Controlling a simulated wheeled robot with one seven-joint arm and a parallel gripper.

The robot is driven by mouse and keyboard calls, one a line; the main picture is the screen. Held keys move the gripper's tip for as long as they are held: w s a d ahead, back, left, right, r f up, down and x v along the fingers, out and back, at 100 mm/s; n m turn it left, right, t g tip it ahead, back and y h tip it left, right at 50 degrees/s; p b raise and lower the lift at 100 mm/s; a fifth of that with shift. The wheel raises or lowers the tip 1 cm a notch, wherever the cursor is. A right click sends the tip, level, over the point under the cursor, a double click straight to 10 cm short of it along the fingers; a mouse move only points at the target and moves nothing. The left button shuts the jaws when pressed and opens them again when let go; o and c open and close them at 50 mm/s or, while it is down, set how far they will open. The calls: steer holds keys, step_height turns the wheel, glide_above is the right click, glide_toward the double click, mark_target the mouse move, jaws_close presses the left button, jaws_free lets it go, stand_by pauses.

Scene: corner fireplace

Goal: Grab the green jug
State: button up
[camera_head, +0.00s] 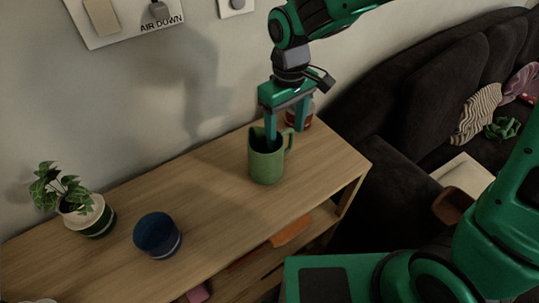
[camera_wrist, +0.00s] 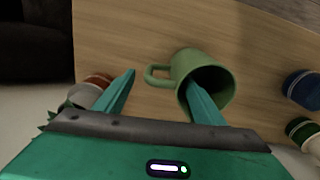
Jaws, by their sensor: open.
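The green jug (camera_head: 266,165) stands upright on the wooden shelf top, its handle toward the right in the head view. In the wrist view the jug (camera_wrist: 212,64) shows its open mouth, with the handle toward the left. My gripper (camera_head: 286,132) is open and points down at the jug. In the wrist view one finger of my gripper (camera_wrist: 160,82) reaches into the jug's mouth and the other is out beyond the handle side. The jug's rim and handle lie between the fingers. I cannot tell whether a finger touches the jug.
A red-and-white container (camera_head: 300,117) stands right behind the jug, close to my gripper. A blue cup (camera_head: 157,236) and a potted plant (camera_head: 88,212) stand at the left on the wooden shelf (camera_head: 205,205). The wall is behind and a dark sofa (camera_head: 400,110) at the right.

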steer(key=shift+s+d+f, duration=0.1)
steer(key=shift+f, duration=3.25)
steer(key=c, duration=1.5)
